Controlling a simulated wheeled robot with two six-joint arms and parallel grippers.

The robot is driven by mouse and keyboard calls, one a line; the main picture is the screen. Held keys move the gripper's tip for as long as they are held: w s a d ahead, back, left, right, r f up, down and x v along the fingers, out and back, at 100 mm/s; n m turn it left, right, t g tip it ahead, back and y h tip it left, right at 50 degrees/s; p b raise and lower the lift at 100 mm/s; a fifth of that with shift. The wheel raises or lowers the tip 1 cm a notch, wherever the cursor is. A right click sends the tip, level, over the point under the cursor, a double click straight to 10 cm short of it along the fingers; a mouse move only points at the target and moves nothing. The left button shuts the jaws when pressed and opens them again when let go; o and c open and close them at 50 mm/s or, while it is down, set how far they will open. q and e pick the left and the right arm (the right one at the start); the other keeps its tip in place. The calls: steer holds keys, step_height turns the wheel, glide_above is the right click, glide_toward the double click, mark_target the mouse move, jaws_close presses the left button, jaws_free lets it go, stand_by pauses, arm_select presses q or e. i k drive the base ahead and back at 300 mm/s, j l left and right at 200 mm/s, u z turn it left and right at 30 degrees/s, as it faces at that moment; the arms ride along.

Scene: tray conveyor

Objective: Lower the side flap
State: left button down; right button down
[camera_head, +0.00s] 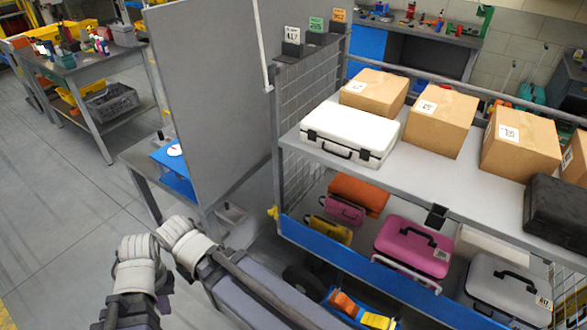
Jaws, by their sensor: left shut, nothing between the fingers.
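The side flap (318,243) looks like the long blue panel along the near lower side of the wire-sided rack. A yellow fitting (272,212) sits at its left end. The panel's far right part is hard to make out. My left gripper (214,268) is low in the picture, beyond the white joints of my arm. It is shut and empty, left of the panel and apart from it. Its fingertips are hard to make out against the dark parts there. My right gripper is not in view.
The rack's upper shelf (440,180) bears several cardboard boxes, a white case (350,133) and a black case. Coloured cases, including a pink one (413,247), sit below. A tall grey panel (210,90) stands left of the rack. Open floor (70,200) lies at the left.

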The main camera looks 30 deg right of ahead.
mark_target(451, 313)
steer(key=j+z, duration=0.1)
steer(key=z, duration=0.8)
steer(key=j+z, duration=0.1)
steer(key=z, duration=0.35)
steer(key=k+z, duration=0.1)
steer(key=z, duration=0.8)
steer(key=i+j+z, duration=0.2)
steer(key=j+z, duration=0.2)
steer(key=j, duration=0.15)
steer(key=i+j+z, duration=0.2)
steer(key=k+j, duration=0.1)
